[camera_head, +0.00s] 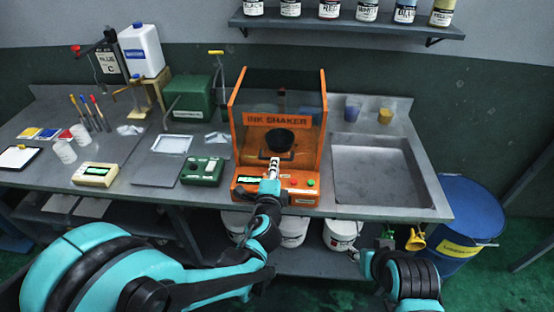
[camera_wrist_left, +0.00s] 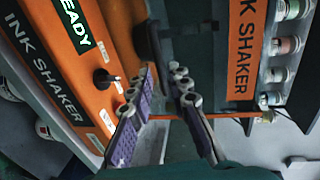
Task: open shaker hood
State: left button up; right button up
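The orange ink shaker (camera_head: 304,184) stands on the bench in the middle of the head view, with orange side walls. Its clear hood carries an orange "INK SHAKER" strip (camera_head: 278,119), which also shows at the right of the left wrist view (camera_wrist_left: 241,50). The hood looks down, with a black round part (camera_head: 279,140) behind it. My left gripper (camera_head: 272,168) is at the shaker's front.
A green box (camera_head: 190,98) and a green scale (camera_head: 203,171) stand left of the shaker. A grey sink tray (camera_head: 380,172) is to the right. A shelf (camera_head: 345,24) with bottles hangs above. White buckets sit below the bench, and a blue barrel (camera_head: 470,222) stands at right.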

pick_arm(q)
jog(key=w, duration=0.2)
jog(key=w+f+b, duration=0.1)
jog(key=w, duration=0.2)
jog(key=shift+w+f, duration=0.1)
jog(key=shift+w, duration=0.15)
grip_shut()
